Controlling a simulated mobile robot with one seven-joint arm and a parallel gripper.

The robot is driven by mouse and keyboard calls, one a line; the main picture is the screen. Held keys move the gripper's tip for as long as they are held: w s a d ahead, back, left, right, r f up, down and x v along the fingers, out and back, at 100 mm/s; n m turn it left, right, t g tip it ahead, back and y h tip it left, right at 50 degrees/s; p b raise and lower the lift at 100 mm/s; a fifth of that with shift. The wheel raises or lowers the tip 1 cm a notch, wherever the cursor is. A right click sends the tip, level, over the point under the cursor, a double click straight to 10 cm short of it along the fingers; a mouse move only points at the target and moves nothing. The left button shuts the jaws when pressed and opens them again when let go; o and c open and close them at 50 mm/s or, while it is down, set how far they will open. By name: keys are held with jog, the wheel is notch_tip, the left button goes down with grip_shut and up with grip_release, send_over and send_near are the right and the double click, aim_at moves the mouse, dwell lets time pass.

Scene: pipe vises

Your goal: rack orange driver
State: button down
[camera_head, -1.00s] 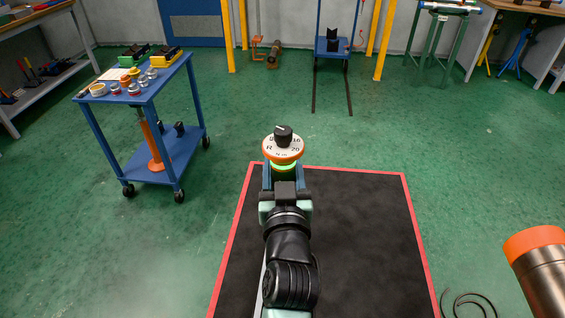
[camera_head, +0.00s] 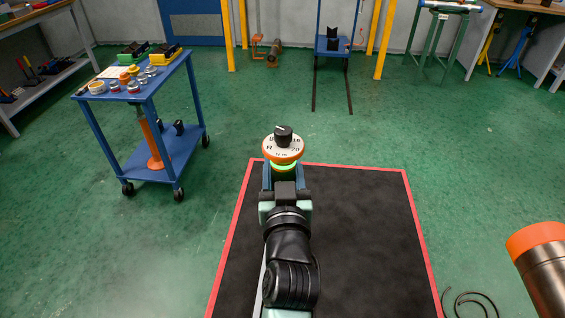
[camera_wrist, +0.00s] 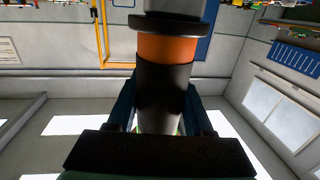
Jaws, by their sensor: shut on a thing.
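My gripper (camera_head: 285,180) is shut on a driver-like tool (camera_head: 283,150) and holds it up in front of me. From above, the tool shows a white numbered dial, an orange rim and a black knob on top. In the wrist view the same tool (camera_wrist: 167,85) is a dark sleeve with an orange band and a dark collar, between the blue-grey fingers. Its far end is cut off by the frame edge. I cannot tell for sure which thing is the rack.
A blue cart (camera_head: 168,165) with several small items on its top stands at left. A blue stand (camera_head: 331,46) with a black V-shaped piece is at the back. A red-edged black mat (camera_head: 360,230) lies below. An orange-ended metal cylinder (camera_head: 548,282) is at lower right. Green floor is free between.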

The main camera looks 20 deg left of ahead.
jog(key=shift+f+b, duration=0.6)
jog(key=shift+b, duration=0.15)
dwell(0.5)
jog(key=shift+c, duration=1.1)
grip_release()
jog(key=shift+f, duration=0.35)
jog(key=b+v, duration=0.2)
jog(key=v, duration=1.1)
jog(key=shift+r, duration=0.25)
jog(key=shift+w+r, duration=0.1)
